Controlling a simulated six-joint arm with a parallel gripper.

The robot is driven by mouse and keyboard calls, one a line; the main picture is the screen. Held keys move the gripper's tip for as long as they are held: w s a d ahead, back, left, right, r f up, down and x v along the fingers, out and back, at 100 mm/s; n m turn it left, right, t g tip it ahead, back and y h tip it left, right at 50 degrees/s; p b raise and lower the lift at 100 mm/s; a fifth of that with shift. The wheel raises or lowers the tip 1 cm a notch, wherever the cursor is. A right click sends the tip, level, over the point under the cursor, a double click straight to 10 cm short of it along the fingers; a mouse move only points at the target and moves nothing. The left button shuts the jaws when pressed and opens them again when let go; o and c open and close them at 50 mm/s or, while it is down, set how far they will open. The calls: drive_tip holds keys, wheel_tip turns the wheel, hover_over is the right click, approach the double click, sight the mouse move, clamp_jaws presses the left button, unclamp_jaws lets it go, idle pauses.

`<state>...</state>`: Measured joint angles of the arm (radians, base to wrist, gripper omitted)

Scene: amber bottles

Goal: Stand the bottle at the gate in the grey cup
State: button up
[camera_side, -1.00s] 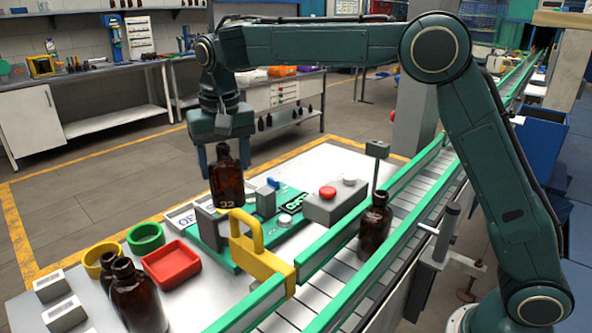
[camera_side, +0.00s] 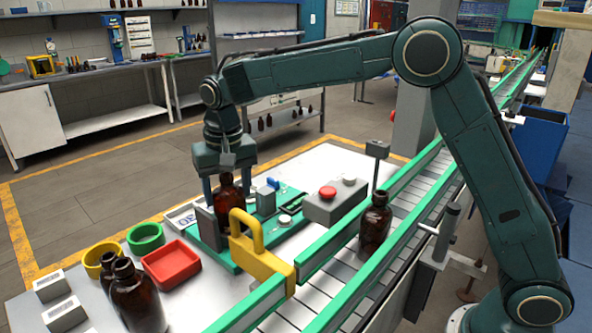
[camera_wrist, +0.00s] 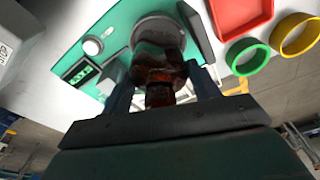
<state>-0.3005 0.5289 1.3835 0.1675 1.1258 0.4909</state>
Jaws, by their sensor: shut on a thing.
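My gripper (camera_side: 227,182) is shut on an amber bottle (camera_side: 229,206) and holds it upright by its upper part, above the green fixture plate (camera_side: 213,256). In the wrist view my gripper (camera_wrist: 163,88) has the bottle (camera_wrist: 160,74) between its two fingers. A round grey piece (camera_wrist: 150,24), seemingly the grey cup, lies beyond the bottle there, partly covered by it. The yellow gate (camera_side: 247,243) at the conveyor hides part of the bottle's lower side. I cannot tell whether its base touches the cup.
Another amber bottle (camera_side: 375,226) stands on the conveyor (camera_side: 407,204). Two amber bottles (camera_side: 138,299) stand at the front left, near a red tray (camera_side: 171,264), a green ring (camera_side: 146,237) and a yellow ring (camera_side: 93,262). A grey button box (camera_side: 335,206) stands right of the plate.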

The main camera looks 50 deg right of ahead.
drive_tip(key=shift+f, duration=0.1)
drive_tip(key=o, duration=0.8)
drive_tip(key=r, duration=0.7)
drive_tip(key=shift+s+a+r, duration=0.15)
drive_tip(key=shift+s+r, duration=0.1)
drive_tip(key=shift+s, duration=0.15)
drive_tip(key=shift+r, duration=0.1)
drive_tip(key=shift+s, duration=0.1)
